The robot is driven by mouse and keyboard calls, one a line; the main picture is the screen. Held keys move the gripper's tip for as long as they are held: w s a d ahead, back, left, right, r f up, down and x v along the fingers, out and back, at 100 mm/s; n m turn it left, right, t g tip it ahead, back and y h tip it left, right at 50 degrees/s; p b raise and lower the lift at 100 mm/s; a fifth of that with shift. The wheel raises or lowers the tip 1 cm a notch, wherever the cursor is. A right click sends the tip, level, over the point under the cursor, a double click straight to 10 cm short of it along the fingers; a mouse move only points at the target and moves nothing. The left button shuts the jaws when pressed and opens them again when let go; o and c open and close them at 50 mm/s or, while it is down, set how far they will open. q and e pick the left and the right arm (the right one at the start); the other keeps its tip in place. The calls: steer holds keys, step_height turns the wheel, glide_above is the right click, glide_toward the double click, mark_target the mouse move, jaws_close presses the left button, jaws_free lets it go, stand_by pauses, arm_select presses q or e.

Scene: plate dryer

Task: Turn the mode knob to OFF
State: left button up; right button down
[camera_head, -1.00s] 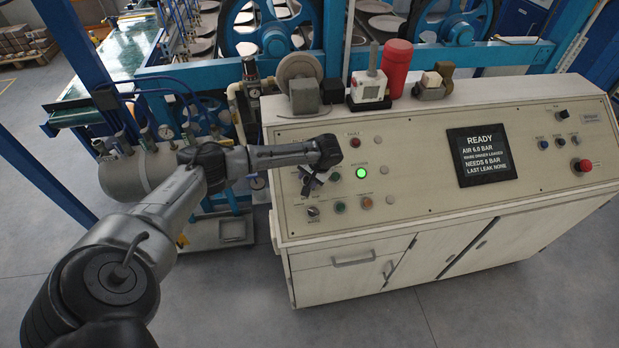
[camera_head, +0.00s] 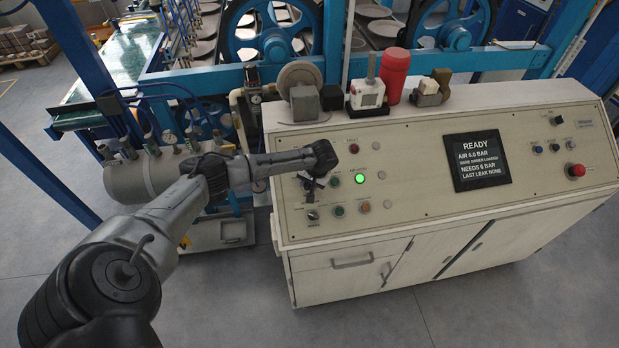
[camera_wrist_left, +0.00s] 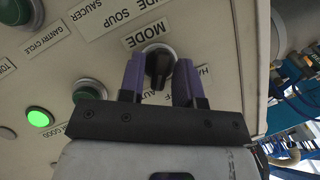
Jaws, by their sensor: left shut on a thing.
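The black mode knob (camera_wrist_left: 158,62) sits under the MODE label on the sloped panel in the left wrist view. My left gripper (camera_wrist_left: 160,68) has its two purple fingers on either side of the knob and is shut on it. The knob's narrow grip runs toward the gripper's base, near partly covered lettering; I cannot tell which mark it points at. In the head view my left gripper (camera_head: 311,184) reaches down to the panel's left end, and the arm and fingers hide the knob. My right gripper is not in view.
The control console (camera_head: 410,205) carries a lit green button (camera_head: 360,178), several other buttons and a screen (camera_head: 478,159) reading READY. A red cylinder (camera_head: 395,75) and small devices stand along its top edge. A red mushroom button (camera_head: 577,170) is at the right.

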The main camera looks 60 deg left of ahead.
arm_select(q)
steer(key=n+t+h+p, duration=0.1)
steer(key=n+p, duration=0.3)
steer(key=p, duration=0.2)
steer(key=shift+s+r, duration=0.1)
steer(key=shift+r, duration=0.1)
steer(key=shift+f+n+t+p, duration=0.1)
steer(key=shift+n+t+p, duration=0.3)
steer(key=shift+n+p, duration=0.6)
steer(key=shift+f, duration=0.1)
steer(key=o, duration=0.6)
steer(key=shift+a, duration=0.1)
steer(key=shift+p, duration=0.3)
